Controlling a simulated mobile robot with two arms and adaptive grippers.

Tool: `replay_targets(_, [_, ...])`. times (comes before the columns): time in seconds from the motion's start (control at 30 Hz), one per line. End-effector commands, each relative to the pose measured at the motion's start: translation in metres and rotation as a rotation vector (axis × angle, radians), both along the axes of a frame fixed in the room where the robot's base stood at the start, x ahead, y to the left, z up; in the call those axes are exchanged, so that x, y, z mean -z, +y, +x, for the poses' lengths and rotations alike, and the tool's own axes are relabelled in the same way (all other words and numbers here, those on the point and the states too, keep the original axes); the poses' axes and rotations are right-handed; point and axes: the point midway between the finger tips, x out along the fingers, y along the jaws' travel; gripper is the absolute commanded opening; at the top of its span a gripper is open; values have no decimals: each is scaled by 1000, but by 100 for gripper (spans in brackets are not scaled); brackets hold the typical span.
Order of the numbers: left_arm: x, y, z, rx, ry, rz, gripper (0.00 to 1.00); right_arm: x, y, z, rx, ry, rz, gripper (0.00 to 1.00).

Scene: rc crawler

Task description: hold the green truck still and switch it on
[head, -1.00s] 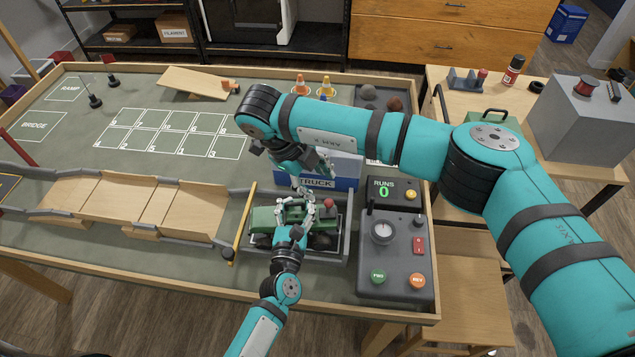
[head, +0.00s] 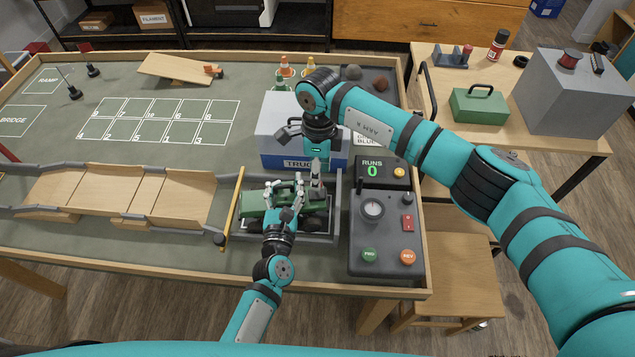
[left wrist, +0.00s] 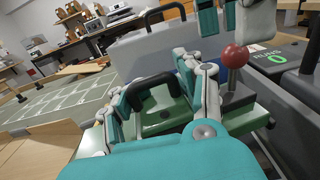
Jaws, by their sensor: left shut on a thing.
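The green truck (head: 254,202) sits in a grey tray (head: 338,215) at the front of the table. My left gripper (head: 284,192) is shut on the truck from the near side, at the black roll bar (left wrist: 152,92) by the left wrist view. A lever with a red ball (left wrist: 235,56) rises from the truck's right part. My right gripper (head: 317,170) points down from above at the lever. In the left wrist view its fingers are just above the ball, seemingly apart from it. In the head view the gripper hides the ball.
A blue-grey box marked TRUCK (head: 277,130) stands right behind the tray. A control panel (head: 378,235) is to the right, with a RUNS display (head: 372,169) reading 0. A yellow barrier bar (head: 233,208) and wooden ramp (head: 125,197) lie to the left.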

Motion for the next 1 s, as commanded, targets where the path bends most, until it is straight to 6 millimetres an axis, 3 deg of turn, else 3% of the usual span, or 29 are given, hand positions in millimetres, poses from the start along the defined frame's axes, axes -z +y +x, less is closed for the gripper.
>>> replay_targets(0.1, [8,0,-3,3,16,4,0,21,1,-2,0,2,0,45])
replay_targets(0.3, [8,0,-3,3,16,5,0,40,0,-3,1,0,0,45])
replay_targets(0.63, [8,0,-3,3,16,6,0,43,1,-3,0,-1,0,45])
replay_targets(1.0, [8,0,-3,3,16,7,0,43,1,-3,1,-1,0,0])
